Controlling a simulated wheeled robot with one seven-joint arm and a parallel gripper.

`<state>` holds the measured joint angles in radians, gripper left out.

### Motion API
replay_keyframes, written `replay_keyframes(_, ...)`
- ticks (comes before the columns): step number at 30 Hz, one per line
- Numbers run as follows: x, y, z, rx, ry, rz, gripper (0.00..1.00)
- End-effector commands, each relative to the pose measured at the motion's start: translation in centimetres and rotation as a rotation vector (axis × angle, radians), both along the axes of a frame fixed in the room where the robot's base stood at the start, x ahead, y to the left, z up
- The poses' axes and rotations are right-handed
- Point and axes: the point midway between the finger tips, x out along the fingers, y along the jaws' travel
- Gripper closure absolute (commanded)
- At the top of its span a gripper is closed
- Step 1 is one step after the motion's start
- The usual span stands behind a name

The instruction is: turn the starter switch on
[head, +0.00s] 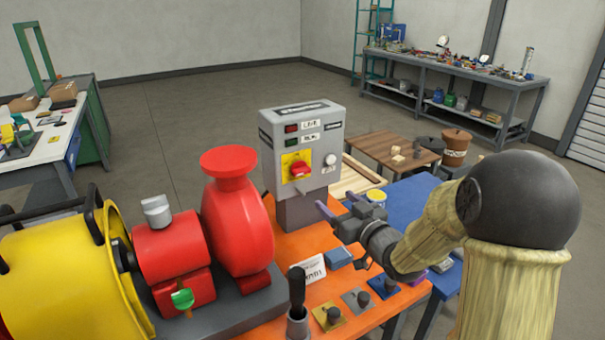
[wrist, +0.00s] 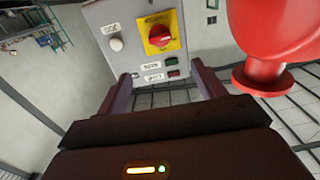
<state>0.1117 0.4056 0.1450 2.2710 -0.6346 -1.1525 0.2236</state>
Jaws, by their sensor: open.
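The starter switch is a red rotary knob (head: 299,171) on a yellow plate, on the front of a grey control box (head: 322,130). In the wrist view the knob (wrist: 161,38) shows upside down with the box, beyond my fingertips. My gripper (head: 338,203) is open and empty, in front of the box, lower than the knob and to its right in the head view. Nothing touches the knob.
A red pump (head: 237,225) stands close left of the box, with a yellow guard (head: 65,275) farther left. A white button (head: 330,159) and red (head: 291,128) and green (head: 291,142) indicators share the panel. A black-handled lever (head: 297,290) rises from the orange bench in front.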

Motion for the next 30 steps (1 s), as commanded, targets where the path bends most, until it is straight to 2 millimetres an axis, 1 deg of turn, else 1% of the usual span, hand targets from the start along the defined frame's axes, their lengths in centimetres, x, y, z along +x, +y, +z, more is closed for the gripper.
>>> replay_keyframes(4,0.8,0.6,0.1,0.0,0.0,0.001,0.31)
replay_keyframes(8,2.3,1.7,0.1,0.0,0.0,0.002,0.31)
replay_keyframes(21,8.7,6.0,0.1,-0.001,0.001,0.001,0.31)
replay_keyframes(30,12.6,8.6,0.1,-0.001,0.001,0.001,0.31)
